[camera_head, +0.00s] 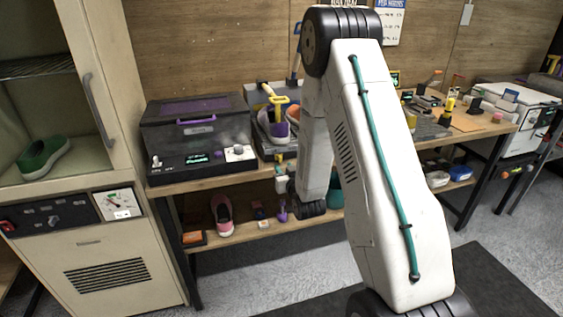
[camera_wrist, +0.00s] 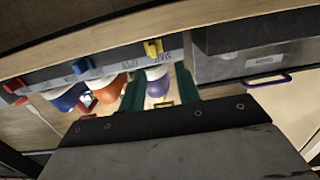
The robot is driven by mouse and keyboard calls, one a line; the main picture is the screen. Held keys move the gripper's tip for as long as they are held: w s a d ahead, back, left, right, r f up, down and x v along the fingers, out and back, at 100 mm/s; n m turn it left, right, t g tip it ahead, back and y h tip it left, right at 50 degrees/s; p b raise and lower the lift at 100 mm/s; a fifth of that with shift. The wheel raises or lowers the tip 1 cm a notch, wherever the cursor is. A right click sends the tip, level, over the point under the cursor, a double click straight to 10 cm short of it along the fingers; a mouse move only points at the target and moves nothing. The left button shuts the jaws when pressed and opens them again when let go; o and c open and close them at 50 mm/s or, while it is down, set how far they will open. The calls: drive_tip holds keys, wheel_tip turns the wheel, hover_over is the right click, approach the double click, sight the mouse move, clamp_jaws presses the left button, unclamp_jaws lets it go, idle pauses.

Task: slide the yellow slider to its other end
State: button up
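In the wrist view, a yellow slider-like piece (camera_wrist: 153,48) sits on the dark labelled front rail, just beyond my fingertips. A small yellow piece also shows at the table front in the head view (camera_head: 279,158). The fingers look apart from the yellow piece. I cannot tell whether they touch the container. In the head view my arm hides most of this area.
A pink shoe (camera_head: 222,215) stands on the lower shelf.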

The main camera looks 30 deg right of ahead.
sight(281, 160)
drive_tip(key=shift+t+h, duration=0.3)
drive_tip(key=shift+t, duration=0.1)
drive_tip(key=x, duration=0.2)
drive_tip(key=f+x, duration=0.1)
drive_tip(key=x, duration=0.1)
drive_tip(key=d+x, duration=0.1)
drive_tip(key=x, duration=0.2)
drive_tip(key=shift+f, duration=0.2)
